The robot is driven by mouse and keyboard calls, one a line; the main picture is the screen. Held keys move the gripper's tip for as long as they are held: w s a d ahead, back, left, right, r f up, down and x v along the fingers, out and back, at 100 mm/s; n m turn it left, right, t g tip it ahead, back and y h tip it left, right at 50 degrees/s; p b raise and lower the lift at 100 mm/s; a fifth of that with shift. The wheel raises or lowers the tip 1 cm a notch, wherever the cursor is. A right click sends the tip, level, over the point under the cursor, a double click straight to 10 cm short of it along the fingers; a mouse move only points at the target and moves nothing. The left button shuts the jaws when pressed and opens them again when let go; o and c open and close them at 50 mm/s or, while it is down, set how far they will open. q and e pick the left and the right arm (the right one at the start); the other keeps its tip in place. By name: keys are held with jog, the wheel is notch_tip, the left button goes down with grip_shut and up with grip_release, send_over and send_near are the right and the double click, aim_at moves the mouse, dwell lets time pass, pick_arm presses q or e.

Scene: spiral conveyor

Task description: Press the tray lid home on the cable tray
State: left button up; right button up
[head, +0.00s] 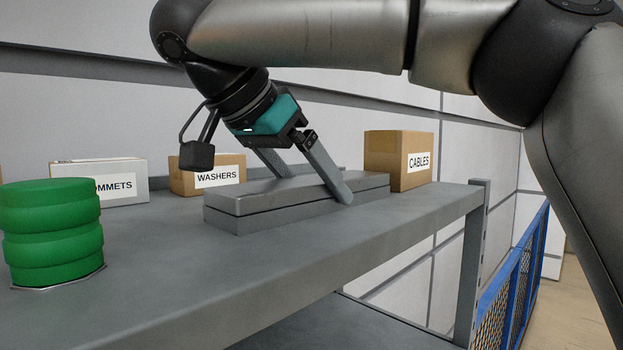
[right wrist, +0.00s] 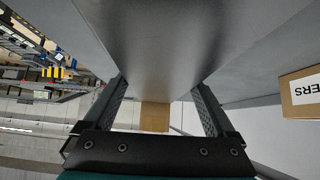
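The grey tray lid (head: 240,193) lies flat on the grey cable tray (head: 275,217), with a thin dark seam between them and their edges roughly aligned. I cannot tell whether the lid is fully seated. My right gripper (head: 318,187) reaches down at a slant, one finger along each long side of the lid. In the right wrist view the fingers (right wrist: 160,84) lie close against both edges of the grey lid (right wrist: 155,45). The far fingertip is hidden behind the lid in the head view. My left gripper is not in view.
The tray sits on a grey shelf (head: 180,275). Boxes marked CABLES (head: 398,160) and WASHERS (head: 207,175) and a grommets box (head: 115,184) stand behind. A green ribbed stack (head: 52,235) is at left. The shelf front is clear; a blue fence (head: 515,280) stands right.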

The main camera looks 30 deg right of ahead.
jog(key=shift+o, duration=0.5)
jog(key=shift+a+r, duration=0.2)
jog(key=shift+r, duration=0.05)
jog(key=p+v, duration=0.3)
jog(key=v, duration=1)
jog(key=shift+r, duration=0.2)
jog(key=shift+s+a+r+p, duration=0.2)
jog(key=shift+a+r+p, duration=0.1)
jog(key=shift+a+r, duration=0.15)
